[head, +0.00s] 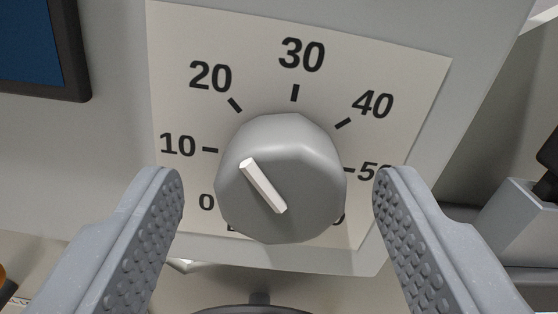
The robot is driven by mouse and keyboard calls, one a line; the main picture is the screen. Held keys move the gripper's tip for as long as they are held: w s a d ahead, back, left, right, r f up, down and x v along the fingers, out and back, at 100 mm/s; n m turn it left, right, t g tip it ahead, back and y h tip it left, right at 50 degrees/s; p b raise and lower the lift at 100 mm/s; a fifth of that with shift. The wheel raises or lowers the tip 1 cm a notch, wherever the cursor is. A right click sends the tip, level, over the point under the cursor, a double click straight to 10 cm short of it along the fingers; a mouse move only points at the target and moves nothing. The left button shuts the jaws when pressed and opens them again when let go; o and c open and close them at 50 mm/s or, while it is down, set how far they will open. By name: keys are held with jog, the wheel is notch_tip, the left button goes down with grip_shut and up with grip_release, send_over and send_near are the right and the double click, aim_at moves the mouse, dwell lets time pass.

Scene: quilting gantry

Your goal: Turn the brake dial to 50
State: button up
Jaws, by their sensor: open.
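The brake dial (318,165) is a grey faceted knob in the middle of the head view. A white pointer bar (263,186) on its face slants up and left, roughly toward the 20 mark (235,105); the exact reading is hard to tell at this slant. The 50 mark (349,170) is right of the knob, and its number is partly hidden by my right finger. My gripper (279,178) is open, with one ridged finger on each side of the knob and visible gaps on both sides. The knob and fingers hide part of the lower scale.
The dial sits on a cream scale plate (185,60) on a grey panel. A dark-framed blue screen (30,45) is at the upper left. A dark rounded part (258,303) shows below the panel. Grey and black machine parts (525,215) stand at the right.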

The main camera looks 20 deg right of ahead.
jog(key=shift+w+d, duration=0.1)
jog(key=shift+w, duration=0.15)
jog(key=shift+c, duration=0.3)
jog(key=c, duration=0.9)
jog(key=shift+c, duration=0.2)
jog(key=shift+b, duration=0.3)
